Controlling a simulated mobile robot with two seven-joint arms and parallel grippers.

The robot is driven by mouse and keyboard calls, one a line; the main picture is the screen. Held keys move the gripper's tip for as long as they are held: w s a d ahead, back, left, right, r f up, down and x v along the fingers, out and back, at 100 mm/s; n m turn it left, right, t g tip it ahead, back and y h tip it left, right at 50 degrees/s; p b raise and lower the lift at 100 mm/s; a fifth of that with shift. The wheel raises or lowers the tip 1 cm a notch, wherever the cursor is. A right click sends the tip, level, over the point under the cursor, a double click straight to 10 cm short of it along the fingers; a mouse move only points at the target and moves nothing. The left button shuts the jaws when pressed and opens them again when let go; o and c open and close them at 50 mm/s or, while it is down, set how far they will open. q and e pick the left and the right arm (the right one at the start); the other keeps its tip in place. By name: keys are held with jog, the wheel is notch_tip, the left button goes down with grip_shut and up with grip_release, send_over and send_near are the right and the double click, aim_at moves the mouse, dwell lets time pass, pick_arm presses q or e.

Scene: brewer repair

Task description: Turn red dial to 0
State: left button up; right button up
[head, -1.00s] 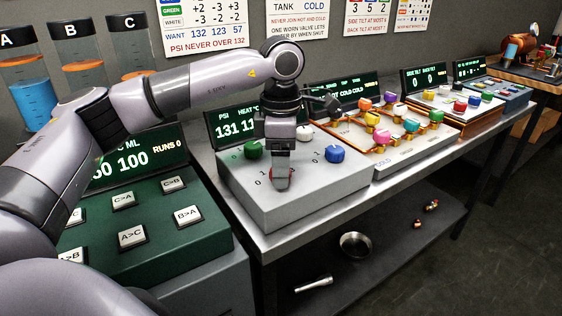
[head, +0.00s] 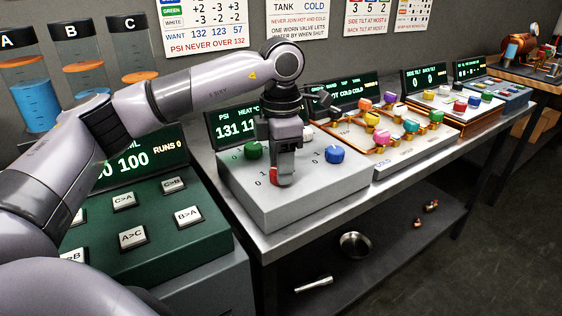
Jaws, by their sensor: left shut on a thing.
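The red dial (head: 274,176) sits at the front of the grey dial box (head: 300,205), mostly hidden behind my left gripper. Labels 0 and 1 show to its left. My left gripper (head: 284,178) points down and is shut on the red dial. The green dial (head: 252,150) and the blue dial (head: 334,154) stand on the same box. The screen (head: 229,123) behind reads PSI 131, with the rest cut off by my arm. My right gripper is not in view.
A green button panel (head: 150,225) stands at the left, below tanks A, B and C. A valve board (head: 400,145) with coloured knobs stands to the right. A metal bowl (head: 355,244) lies on the lower shelf.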

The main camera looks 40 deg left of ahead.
pick_arm(q)
jog(key=n, duration=0.5)
jog(key=shift+r+p, duration=0.1)
jog(key=shift+p, duration=0.2)
jog(key=shift+n, duration=0.4)
jog(key=o, duration=1.1)
jog(key=shift+c, duration=0.2)
notch_tip(320, 180, up, 7)
jog(key=shift+r, duration=0.1)
